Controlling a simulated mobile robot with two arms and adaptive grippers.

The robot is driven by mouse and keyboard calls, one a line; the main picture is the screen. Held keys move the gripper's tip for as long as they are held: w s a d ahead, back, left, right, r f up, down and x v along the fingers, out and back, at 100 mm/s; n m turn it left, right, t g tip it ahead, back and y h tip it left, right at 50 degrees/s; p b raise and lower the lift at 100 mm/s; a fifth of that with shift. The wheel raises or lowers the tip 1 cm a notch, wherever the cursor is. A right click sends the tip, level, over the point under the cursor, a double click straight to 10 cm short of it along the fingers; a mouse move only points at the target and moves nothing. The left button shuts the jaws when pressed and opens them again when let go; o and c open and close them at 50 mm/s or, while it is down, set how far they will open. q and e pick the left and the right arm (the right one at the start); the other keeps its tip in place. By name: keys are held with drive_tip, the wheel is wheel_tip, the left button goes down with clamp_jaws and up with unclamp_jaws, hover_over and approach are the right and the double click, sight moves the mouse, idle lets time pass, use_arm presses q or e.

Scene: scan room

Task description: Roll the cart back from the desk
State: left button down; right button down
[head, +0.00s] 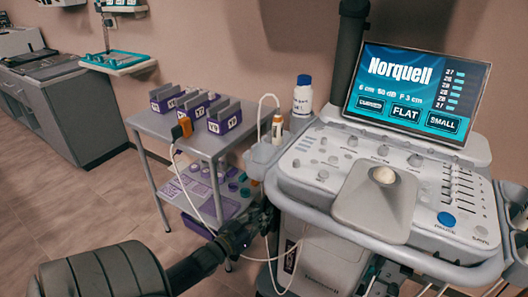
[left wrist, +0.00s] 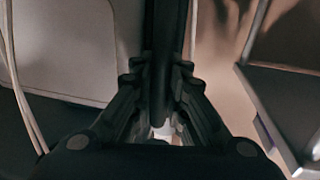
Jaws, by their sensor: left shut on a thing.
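The ultrasound cart (head: 325,245) stands at the right in the head view, with a sloped console (head: 320,160) and a lit screen (head: 418,92) reading "Norquell". A grey rail (head: 400,256) runs around the console's front. My left gripper (head: 264,214) is at the left end of this rail, low beside the console. In the left wrist view my left gripper (left wrist: 163,110) is shut on a dark bar (left wrist: 168,40), which looks like part of the cart's rail. The cart's wheels are hidden. My right gripper is not in view.
A grey trolley (head: 157,124) with purple boxes (head: 225,115) and a lower shelf stands close left of the ultrasound cart. A grey cabinet (head: 60,115) stands at the far left. White cables hang near my left gripper. Floor (head: 70,205) is clear at left.

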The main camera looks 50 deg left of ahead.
use_arm(q)
drive_tip(key=shift+d+f, duration=0.2)
drive_tip(key=c, duration=1.7)
unclamp_jaws()
drive_tip(key=shift+o, duration=0.7)
drive_tip(key=shift+d+r, duration=0.1)
drive_tip(key=s, duration=1.2)
drive_tip(key=shift+d, duration=0.35)
